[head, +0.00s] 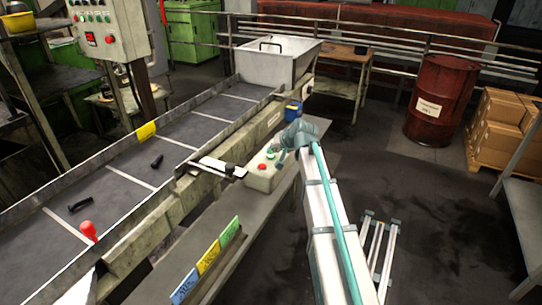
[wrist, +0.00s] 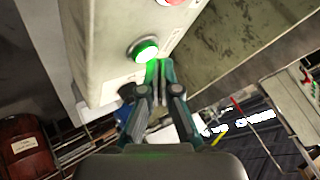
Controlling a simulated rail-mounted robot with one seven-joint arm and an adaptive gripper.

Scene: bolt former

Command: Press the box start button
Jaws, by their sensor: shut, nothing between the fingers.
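The beige button box (head: 258,181) stands at the side of the conveyor in the head view, with a red button (head: 262,167) and a green button (head: 271,155) on it. In the wrist view the box (wrist: 105,38) fills the upper left. Its green button (wrist: 146,52) is brightly lit, and part of the red button (wrist: 174,2) shows at the top edge. My gripper (wrist: 158,66) is shut and empty, its fingertips right beside the green button. I cannot tell whether they touch it. In the head view my gripper (head: 281,157) is partly hidden by my arm.
The conveyor (head: 190,128) with dark bolts (head: 80,204) runs along the left to a metal bin (head: 275,62). A red knob (head: 88,230) stands at its near edge. Coloured cards (head: 208,258) stand near the front. A red barrel (head: 440,100) and cartons (head: 500,125) are at right.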

